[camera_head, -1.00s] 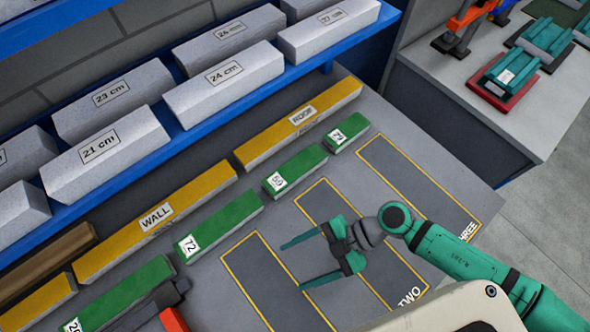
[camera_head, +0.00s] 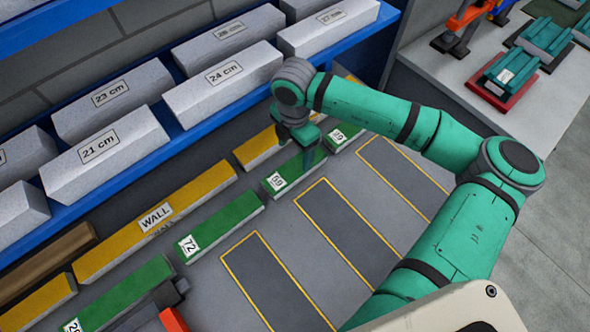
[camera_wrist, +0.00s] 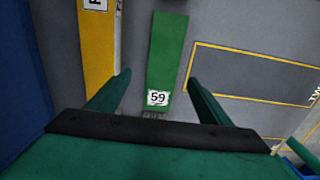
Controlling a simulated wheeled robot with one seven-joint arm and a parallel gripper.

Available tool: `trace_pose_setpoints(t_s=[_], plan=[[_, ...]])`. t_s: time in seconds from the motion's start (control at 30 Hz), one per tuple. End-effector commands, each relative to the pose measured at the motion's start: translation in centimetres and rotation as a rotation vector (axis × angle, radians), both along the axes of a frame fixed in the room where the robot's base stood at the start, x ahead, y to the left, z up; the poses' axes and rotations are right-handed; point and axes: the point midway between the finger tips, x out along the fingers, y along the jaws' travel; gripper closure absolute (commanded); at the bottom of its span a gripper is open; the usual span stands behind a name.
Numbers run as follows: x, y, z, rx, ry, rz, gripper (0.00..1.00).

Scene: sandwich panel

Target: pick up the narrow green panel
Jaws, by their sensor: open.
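Several green panels lie in a row below the shelf. The green panel marked 59 (camera_head: 291,175) is short and narrow; it also shows in the wrist view (camera_wrist: 166,50), its label end toward me. My gripper (camera_head: 309,148) is over this panel, partly hiding its far end. In the wrist view my gripper (camera_wrist: 160,78) is open and empty, its two fingers on either side of the panel's line. I cannot tell how high the fingertips are above it. A shorter green panel (camera_head: 347,137) lies to the right, partly behind my arm. A longer green panel marked 72 (camera_head: 225,222) lies to the left.
A yellow panel marked WALL (camera_head: 157,220) and another yellow panel (camera_head: 258,148) lie behind the green row. A blue shelf (camera_head: 187,140) with grey blocks stands behind. Outlined dark rectangles (camera_head: 345,235) in front are empty. A side table (camera_head: 540,110) stands at right.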

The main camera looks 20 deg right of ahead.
Motion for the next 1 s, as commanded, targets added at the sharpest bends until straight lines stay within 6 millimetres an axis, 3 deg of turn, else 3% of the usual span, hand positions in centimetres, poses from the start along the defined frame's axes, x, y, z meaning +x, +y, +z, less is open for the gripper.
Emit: trace_pose_setpoints(t_s=[0.2,0.47,0.8,1.0], plan=[[-0.2,0.0,-3.2,0.005,0.003,-0.003,0.27],[-0.4,0.1,-4.8,0.005,0.004,0.001,0.27],[-0.8,0.2,-8.9,0.006,0.005,0.001,0.27],[-0.8,0.1,-9.4,0.003,0.003,0.0,0.27]])
